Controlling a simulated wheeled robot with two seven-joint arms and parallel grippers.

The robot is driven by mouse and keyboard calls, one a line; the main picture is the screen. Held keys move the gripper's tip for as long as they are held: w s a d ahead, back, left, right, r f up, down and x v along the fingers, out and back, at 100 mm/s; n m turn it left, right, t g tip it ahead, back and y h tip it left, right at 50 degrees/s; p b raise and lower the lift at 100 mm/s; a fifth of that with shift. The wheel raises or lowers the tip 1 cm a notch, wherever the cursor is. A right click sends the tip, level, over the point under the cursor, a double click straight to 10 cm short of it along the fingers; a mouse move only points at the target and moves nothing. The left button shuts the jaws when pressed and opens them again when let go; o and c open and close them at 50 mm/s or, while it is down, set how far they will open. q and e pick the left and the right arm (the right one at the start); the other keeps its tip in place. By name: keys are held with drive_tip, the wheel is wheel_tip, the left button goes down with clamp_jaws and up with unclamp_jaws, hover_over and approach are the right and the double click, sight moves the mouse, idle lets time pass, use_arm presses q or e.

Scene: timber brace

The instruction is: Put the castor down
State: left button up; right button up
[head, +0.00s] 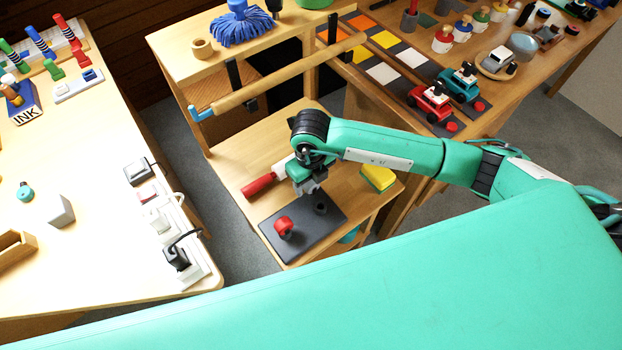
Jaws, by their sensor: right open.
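A small red, round, wheel-like piece, which looks like the castor (284,227), rests on a dark grey board (300,237) on the low wooden shelf. A small dark piece (320,206) stands on the same board, to the right of it and farther back. My right gripper (311,188) points down just above the back edge of the board, behind the red piece and apart from it. It is open, and I see nothing held in it. My wrist hides part of the shelf behind. My left gripper is not in view.
A red-handled tool (260,185) lies just left of my right gripper. A yellow sponge-like block (378,177) lies to the right. A wooden rail (290,72) crosses above the shelf's back. Toy trucks (430,101) stand on the right table.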

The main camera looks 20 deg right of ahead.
wheel_tip(320, 180, up, 8)
drive_tip(key=shift+f, duration=0.25)
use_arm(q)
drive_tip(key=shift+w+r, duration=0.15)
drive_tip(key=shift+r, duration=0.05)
